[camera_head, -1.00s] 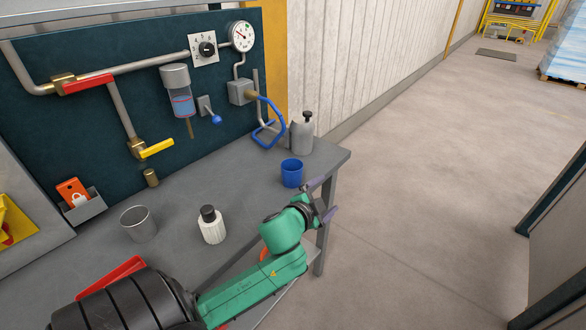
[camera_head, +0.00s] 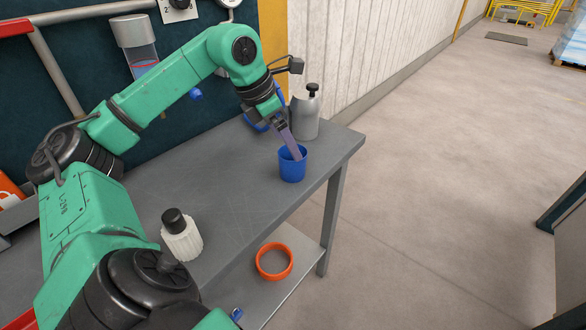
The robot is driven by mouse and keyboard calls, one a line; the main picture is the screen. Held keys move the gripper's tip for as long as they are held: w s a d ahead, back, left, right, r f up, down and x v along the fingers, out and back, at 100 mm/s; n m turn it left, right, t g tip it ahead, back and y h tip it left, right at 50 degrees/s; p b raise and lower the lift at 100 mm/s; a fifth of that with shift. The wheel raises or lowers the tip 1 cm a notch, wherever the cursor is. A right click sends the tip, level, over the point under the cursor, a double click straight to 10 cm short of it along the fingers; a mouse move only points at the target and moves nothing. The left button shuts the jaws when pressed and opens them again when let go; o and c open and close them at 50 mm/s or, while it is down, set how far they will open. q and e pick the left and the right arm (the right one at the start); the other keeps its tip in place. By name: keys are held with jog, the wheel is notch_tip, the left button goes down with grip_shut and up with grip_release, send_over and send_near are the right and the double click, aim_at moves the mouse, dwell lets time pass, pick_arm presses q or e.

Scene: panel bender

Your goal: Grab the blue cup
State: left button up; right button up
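The blue cup (camera_head: 292,170) stands upright near the right front edge of the grey workbench (camera_head: 240,185). My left gripper (camera_head: 294,152) points down at the cup from above. One purple finger is visible, its tip at or inside the cup's rim. The other finger cannot be made out, so I cannot tell how far the fingers are apart or whether they press on the cup. My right gripper is not in view.
A grey bottle with a black top (camera_head: 306,112) stands close behind the cup. A white bottle with a black cap (camera_head: 181,236) stands at the bench's front left. Open floor lies to the right.

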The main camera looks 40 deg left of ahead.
pick_arm(q)
jog(key=p+x, duration=0.1)
jog(key=x, duration=0.7)
jog(key=shift+w+f, duration=0.15)
jog(key=shift+w+a+f, duration=0.1)
jog(key=shift+a+f, duration=0.05)
jog(key=c, duration=1.2)
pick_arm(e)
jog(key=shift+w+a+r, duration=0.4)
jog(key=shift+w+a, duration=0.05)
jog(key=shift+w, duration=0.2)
